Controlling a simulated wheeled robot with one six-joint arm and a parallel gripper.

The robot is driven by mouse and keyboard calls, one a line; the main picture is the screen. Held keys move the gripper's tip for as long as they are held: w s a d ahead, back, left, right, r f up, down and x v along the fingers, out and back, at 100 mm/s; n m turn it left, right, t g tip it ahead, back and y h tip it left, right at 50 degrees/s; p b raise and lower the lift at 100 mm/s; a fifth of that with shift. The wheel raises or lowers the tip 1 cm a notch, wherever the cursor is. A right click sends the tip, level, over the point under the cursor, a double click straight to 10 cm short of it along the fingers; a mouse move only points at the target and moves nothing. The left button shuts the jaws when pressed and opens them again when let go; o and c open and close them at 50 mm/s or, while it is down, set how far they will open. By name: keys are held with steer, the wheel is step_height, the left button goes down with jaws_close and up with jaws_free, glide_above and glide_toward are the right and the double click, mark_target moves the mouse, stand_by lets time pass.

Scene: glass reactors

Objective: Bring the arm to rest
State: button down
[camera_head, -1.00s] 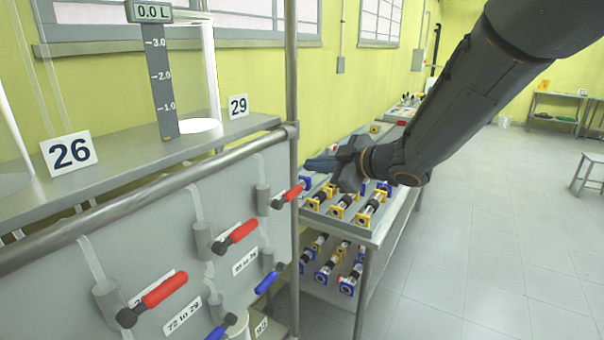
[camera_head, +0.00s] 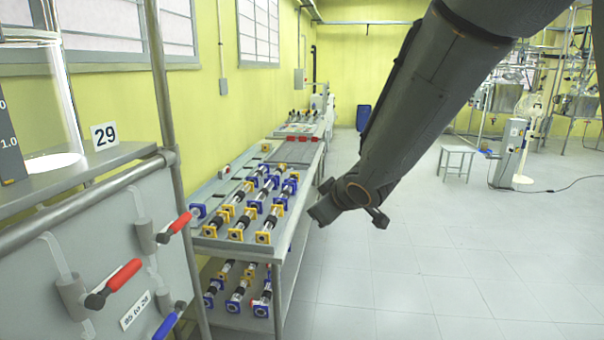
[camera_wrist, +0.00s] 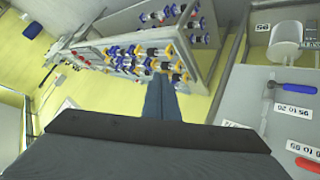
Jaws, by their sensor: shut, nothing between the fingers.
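My arm (camera_head: 420,115) reaches down from the upper right in the head view and ends beside the right edge of the metal table. My gripper (camera_head: 325,208) is at its lower end, over the floor side of the table; its fingertips are hard to make out there. In the wrist view the two blue-grey fingers of my gripper (camera_wrist: 163,82) lie together with nothing between them. They point toward the table with the blue and yellow fittings, apparently clear of it.
A metal table (camera_head: 225,246) holds several glass pieces with blue and yellow ends on two levels. A panel with red valve handles (camera_head: 122,274) and a glass vessel by label 29 (camera_head: 104,135) stand left.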

steer(key=s+d+f+m+g+h, duration=0.2)
steer(key=s+d+f+m+h, duration=0.25)
steer(key=d, duration=0.55)
steer(key=s+d+f+m+g, duration=0.2)
steer(key=s+d+f+g, duration=0.1)
steer(key=s, duration=0.7)
steer(key=s+d+f+m+g, duration=0.3)
steer(key=s+f, duration=0.1)
steer(key=s, duration=0.6)
steer(key=shift+m, duration=0.35)
